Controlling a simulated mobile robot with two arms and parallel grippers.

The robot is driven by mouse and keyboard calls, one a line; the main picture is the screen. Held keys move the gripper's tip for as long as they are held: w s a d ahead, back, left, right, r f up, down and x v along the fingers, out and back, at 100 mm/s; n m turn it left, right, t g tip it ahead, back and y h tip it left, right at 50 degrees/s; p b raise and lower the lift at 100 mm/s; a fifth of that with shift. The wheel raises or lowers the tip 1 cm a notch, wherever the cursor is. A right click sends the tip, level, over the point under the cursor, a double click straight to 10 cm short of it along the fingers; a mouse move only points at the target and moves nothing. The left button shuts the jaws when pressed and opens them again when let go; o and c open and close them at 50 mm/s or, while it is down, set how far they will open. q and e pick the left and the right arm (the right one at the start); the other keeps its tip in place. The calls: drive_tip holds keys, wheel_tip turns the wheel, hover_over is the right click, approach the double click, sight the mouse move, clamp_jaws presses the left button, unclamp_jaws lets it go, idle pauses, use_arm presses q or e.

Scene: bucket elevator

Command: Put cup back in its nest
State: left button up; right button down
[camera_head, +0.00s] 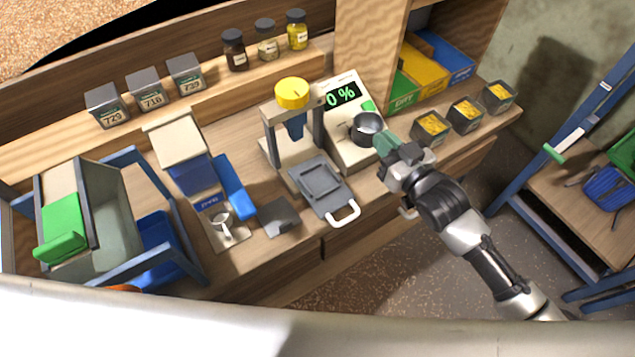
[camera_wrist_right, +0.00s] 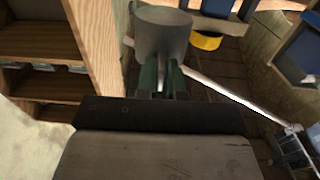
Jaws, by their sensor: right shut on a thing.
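The cup (camera_head: 367,128) is a dark grey metal pot at the white meter (camera_head: 352,153) with the "0 %" display. My right gripper (camera_head: 385,143) is shut on the cup's handle side, coming from the right. The cup also shows in the right wrist view (camera_wrist_right: 163,35), just beyond the green fingertips (camera_wrist_right: 161,76). The cup hides the meter's top under it, so I cannot tell whether it touches the meter, and no nest shows clearly. My left gripper is not in view.
A stand with a yellow knob (camera_head: 291,93) and a grey hinged plate (camera_head: 322,187) are left of the meter. Several small dark boxes with yellow contents (camera_head: 431,127) stand to the right. Coloured bins (camera_head: 424,72) stand behind. A metal scoop (camera_head: 222,224) lies at the left.

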drive_tip(key=s+a+f+p, duration=0.1)
drive_tip(key=a+f, duration=0.1)
drive_tip(key=a, duration=0.1)
drive_tip(key=s+a+f, duration=0.1)
drive_tip(key=a+f, duration=0.2)
drive_tip(key=s+a+f+p, duration=0.1)
drive_tip(key=a+f, duration=0.1)
drive_tip(key=a, duration=0.1)
drive_tip(key=shift+s+a+f+p, duration=0.2)
drive_tip(key=shift+s+p, duration=0.1)
drive_tip(key=shift+s, duration=0.1)
drive_tip(key=shift+a+f, duration=0.1)
drive_tip(key=shift+f, duration=0.15)
wheel_tip(320, 180, down, 4)
drive_tip(key=shift+r, duration=0.15)
